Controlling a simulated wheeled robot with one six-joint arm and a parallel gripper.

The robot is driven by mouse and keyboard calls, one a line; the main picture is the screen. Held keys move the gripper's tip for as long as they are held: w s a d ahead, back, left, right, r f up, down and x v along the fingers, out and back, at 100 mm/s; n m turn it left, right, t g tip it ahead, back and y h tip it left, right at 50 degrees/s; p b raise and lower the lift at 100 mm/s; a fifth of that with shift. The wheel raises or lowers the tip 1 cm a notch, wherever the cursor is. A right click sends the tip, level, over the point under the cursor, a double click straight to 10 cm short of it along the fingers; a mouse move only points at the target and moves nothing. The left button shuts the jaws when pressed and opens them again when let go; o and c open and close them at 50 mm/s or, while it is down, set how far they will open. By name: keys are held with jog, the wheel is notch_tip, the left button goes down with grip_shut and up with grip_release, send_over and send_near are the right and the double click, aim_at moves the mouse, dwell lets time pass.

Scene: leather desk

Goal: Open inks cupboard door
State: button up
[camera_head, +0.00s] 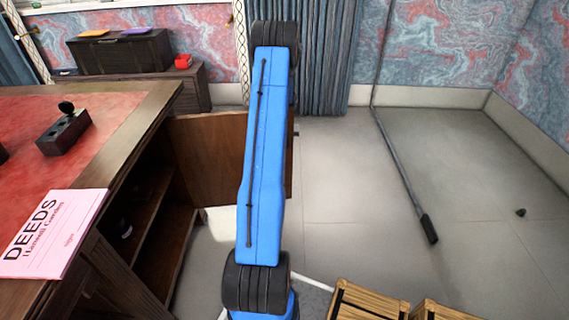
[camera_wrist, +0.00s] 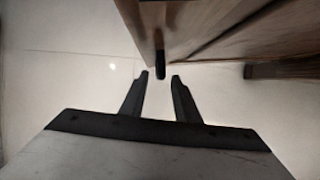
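The cupboard door (camera_head: 208,155) is a brown wooden panel on the desk's side. It stands swung open in the head view, and the shelved inside of the cupboard (camera_head: 150,205) shows. My blue arm covers part of the door and my gripper is hidden there. In the wrist view my gripper (camera_wrist: 160,77) is open, with its two dark fingers apart and nothing between them. A dark handle (camera_wrist: 160,65) on the wooden door (camera_wrist: 190,20) lies just beyond the fingertips, roughly in line with the gap. It looks apart from the fingers.
The desk (camera_head: 145,105) has a red leather top with a pink deeds folder (camera_head: 50,235) and a dark stamp-like block (camera_head: 63,132). Wooden crates (camera_head: 365,303) stand at the bottom right. A long dark-ended pole (camera_head: 405,180) stands to the right. Tiled floor beyond the door is mostly clear.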

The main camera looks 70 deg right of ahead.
jog(key=v, duration=1.3)
jog(key=shift+d, duration=0.1)
